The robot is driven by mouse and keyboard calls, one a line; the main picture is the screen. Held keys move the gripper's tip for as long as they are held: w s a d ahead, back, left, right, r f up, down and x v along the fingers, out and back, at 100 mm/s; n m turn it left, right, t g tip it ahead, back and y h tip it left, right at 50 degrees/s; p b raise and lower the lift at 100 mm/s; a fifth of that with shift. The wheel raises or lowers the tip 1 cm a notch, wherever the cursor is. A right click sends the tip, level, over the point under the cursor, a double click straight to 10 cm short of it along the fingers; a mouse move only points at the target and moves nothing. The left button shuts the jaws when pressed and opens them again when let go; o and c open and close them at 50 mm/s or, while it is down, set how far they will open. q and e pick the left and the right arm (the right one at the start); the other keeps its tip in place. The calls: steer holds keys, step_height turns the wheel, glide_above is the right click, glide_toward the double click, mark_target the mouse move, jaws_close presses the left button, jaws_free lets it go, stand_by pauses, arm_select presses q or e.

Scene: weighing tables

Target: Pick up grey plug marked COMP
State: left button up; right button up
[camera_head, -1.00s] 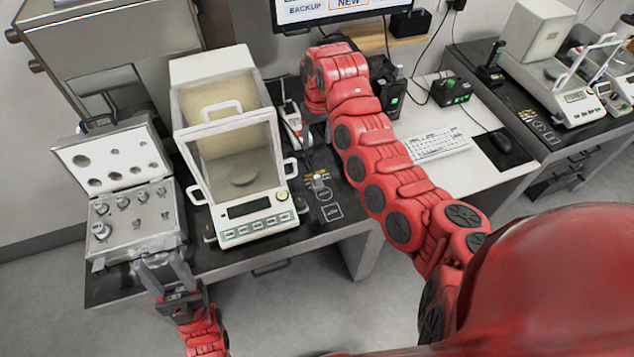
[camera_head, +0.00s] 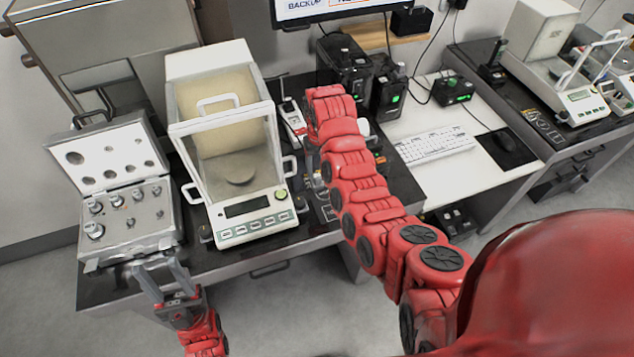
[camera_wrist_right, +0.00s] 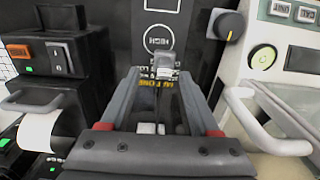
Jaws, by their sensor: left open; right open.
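A small grey plug (camera_wrist_right: 165,66) stands on the dark panel in the right wrist view. Its COMP marking cannot be read from here. My right gripper (camera_wrist_right: 160,78) is open, with its fingertips either side of the near side of the plug. Whether they touch it I cannot tell. In the head view my right gripper hangs over the dark table right of the balance, mostly behind my own arm, and the plug is hidden there. My left gripper (camera_head: 158,278) is open and empty at the table's front edge, below the weight case.
The balance (camera_head: 245,208) with its glass draft shield stands left of the right gripper; its handle (camera_wrist_right: 270,135) is close in the wrist view. A black printer with a paper roll (camera_wrist_right: 40,130) is on the other side. An open weight case (camera_head: 150,228) sits at left.

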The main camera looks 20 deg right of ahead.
mark_target(317, 175)
steer(key=shift+a+f+p, duration=0.2)
steer(key=shift+f+p, duration=0.35)
steer(key=shift+p, duration=0.1)
steer(key=shift+w+a+f+p, duration=0.1)
steer(key=shift+f+p, duration=0.1)
steer(key=shift+f, duration=0.3)
steer(key=shift+w+a+f+p, duration=0.1)
steer(key=shift+f+p, duration=0.05)
steer(key=shift+f, duration=1.3)
jaws_close()
